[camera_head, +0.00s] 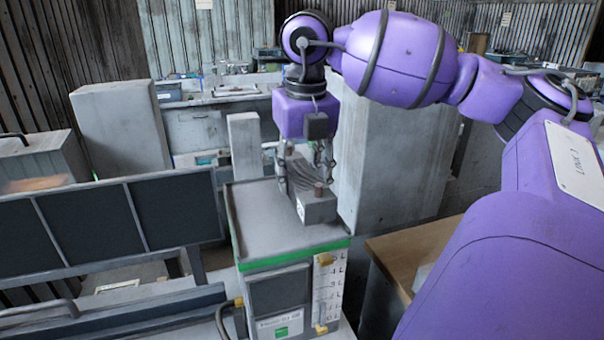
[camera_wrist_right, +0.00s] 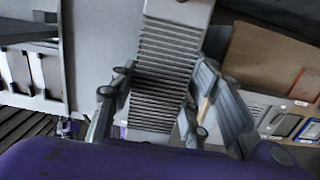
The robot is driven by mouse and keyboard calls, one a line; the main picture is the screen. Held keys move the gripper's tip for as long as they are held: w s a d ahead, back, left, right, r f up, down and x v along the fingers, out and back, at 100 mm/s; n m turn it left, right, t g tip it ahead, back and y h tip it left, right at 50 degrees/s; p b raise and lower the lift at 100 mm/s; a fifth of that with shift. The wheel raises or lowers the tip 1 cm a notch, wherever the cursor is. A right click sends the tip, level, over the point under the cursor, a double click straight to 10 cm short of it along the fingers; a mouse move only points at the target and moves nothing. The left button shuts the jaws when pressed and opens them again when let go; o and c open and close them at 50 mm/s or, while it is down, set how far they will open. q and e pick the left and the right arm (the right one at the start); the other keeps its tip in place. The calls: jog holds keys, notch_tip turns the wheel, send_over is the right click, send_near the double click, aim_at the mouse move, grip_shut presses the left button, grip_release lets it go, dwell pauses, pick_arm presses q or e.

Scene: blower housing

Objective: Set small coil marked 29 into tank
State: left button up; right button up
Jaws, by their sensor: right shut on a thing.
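A grey ribbed block (camera_head: 316,208), which looks like the coil, is held between the fingers of my right gripper (camera_head: 305,172). It has a brownish stub on top, and I can read no number 29 on it. In the right wrist view the coil (camera_wrist_right: 168,65) shows close-set ridges, with the right gripper's fingers (camera_wrist_right: 160,105) on both sides of it. The coil is over the grey top of a box-shaped unit (camera_head: 258,218) with a green band and a level scale, seemingly the tank. I cannot tell whether the coil touches that top. My left gripper is out of view.
A dark-panelled rack (camera_head: 85,230) stands left of the tank. A tall grey block (camera_head: 395,160) stands behind it to the right, and a narrow grey post (camera_head: 244,147) behind it. A wooden-topped surface (camera_head: 415,250) is at right. A cluttered bench (camera_head: 215,100) is farther back.

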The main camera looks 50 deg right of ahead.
jog(key=shift+f, duration=0.3)
jog(key=shift+f, duration=0.25)
jog(key=shift+f, duration=0.2)
dwell(0.4)
jog(key=shift+f, duration=0.3)
jog(key=o, duration=1.6)
